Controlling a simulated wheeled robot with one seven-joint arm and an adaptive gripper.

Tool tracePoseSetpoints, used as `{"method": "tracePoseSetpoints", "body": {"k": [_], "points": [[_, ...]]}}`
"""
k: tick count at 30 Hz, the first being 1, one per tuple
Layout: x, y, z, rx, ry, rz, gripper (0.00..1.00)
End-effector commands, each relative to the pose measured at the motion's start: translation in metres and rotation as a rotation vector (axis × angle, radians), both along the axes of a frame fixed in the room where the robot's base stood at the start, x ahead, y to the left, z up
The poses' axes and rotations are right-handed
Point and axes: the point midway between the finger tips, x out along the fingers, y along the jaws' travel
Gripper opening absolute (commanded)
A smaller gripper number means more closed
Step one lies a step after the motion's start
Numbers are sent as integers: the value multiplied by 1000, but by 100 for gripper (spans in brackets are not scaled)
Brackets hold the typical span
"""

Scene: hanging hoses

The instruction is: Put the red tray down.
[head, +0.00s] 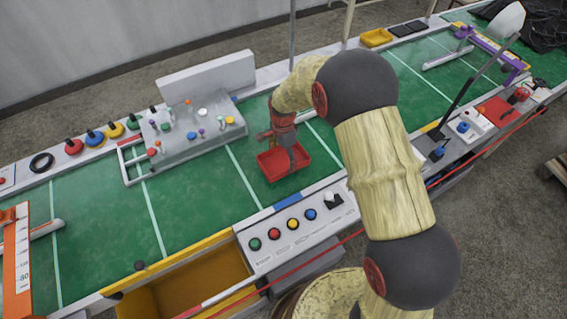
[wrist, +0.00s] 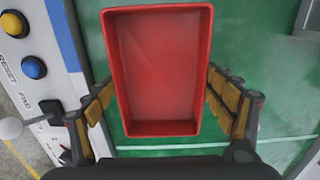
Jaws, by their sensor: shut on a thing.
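The red tray (head: 271,174) is an empty, shallow rectangular tray over the green surface (head: 200,190), near the middle of the head view. In the wrist view the tray (wrist: 160,70) faces me with its open top, and its floor is bare. My gripper (head: 290,160) reaches down at the tray in the head view. In the wrist view my gripper (wrist: 160,85) has one padded finger at each long side of the tray and is shut on it. I cannot tell whether the tray's underside touches the green surface.
A button panel (head: 300,232) runs along the near edge. A grey fixture with coloured knobs (head: 190,125) stands to the left. A yellow tray (head: 376,37) sits at the far edge. An open yellow-edged bin (head: 190,280) is at the near left.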

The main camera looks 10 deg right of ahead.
Motion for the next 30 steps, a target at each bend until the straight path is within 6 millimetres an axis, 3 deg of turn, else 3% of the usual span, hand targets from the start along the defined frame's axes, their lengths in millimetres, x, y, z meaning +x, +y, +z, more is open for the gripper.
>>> {"method": "tracePoseSetpoints", "body": {"k": [6, 18, 19, 27, 30], "points": [[1, -2, -34, 0, 3, 0, 56], [1, -2, -37, 0, 1, 0, 56], [1, -2, -37, 0, 1, 0, 84], [1, -2, -37, 0, 1, 0, 99], [1, -2, -37, 0, 1, 0, 100]]}}
